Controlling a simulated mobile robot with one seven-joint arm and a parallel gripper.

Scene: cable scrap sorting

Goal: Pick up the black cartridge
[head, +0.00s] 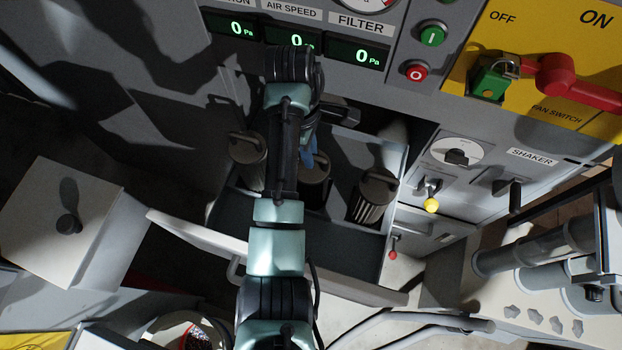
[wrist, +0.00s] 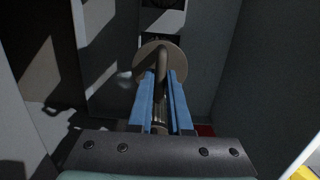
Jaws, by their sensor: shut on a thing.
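Three dark cylindrical cartridges with round lids and loop handles show in the head view: a left one (head: 247,152), a middle one (head: 316,190) and a right one (head: 374,195). My gripper (wrist: 161,74) has its blue fingers shut on the handle of one cartridge (wrist: 178,58) in the wrist view. In the head view a blue finger shows just above the middle cartridge, so this appears to be the held one. My arm partly hides it. Whether its base touches the drawer cannot be told.
The cartridges are in or over an open grey drawer (head: 300,238) below the display panel. A yellow panel with a red fan switch (head: 580,85) is at upper right. A white box (head: 60,215) stands at left.

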